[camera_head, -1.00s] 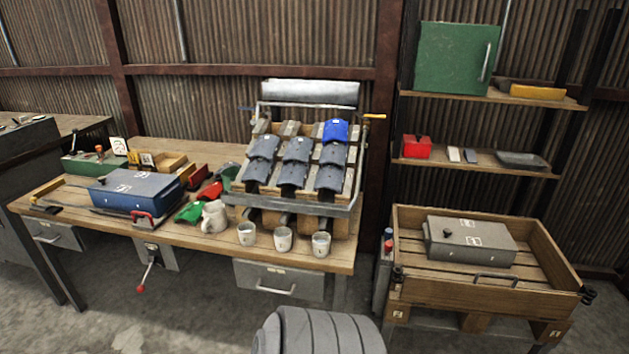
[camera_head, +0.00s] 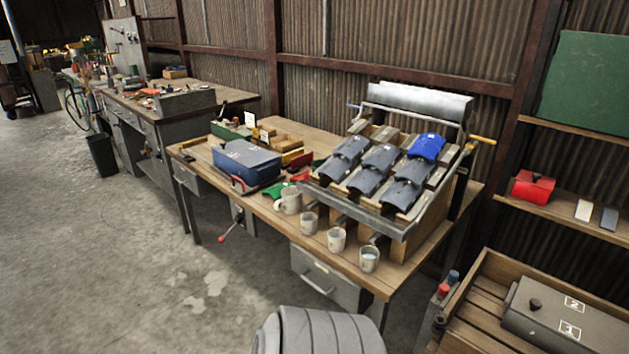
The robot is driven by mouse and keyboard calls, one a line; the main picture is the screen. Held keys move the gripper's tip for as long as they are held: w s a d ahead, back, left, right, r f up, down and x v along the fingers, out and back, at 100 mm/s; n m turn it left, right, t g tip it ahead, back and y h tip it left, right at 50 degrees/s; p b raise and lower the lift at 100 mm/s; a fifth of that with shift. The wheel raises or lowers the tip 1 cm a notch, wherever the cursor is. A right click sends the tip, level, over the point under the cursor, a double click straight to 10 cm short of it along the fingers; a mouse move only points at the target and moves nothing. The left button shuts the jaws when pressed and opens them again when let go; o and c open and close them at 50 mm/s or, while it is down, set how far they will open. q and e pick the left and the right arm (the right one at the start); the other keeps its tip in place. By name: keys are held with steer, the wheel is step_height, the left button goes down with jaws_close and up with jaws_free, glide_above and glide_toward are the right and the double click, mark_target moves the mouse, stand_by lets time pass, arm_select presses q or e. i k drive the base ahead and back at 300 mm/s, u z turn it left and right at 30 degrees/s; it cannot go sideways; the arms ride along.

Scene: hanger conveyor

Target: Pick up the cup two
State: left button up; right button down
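Neither of my grippers is in view.
A sloped rack (camera_head: 352,212) with grey pieces and one blue piece (camera_head: 427,147) stands right behind the cups. A blue toolbox (camera_head: 246,163) lies to their left. A wooden crate (camera_head: 487,290) with a grey box is at right. Open floor (camera_head: 100,260) lies at left.

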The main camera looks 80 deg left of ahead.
mark_target(336, 236)
steer(key=u, duration=1.05)
steer(key=i, duration=0.85)
steer(key=u, duration=0.9)
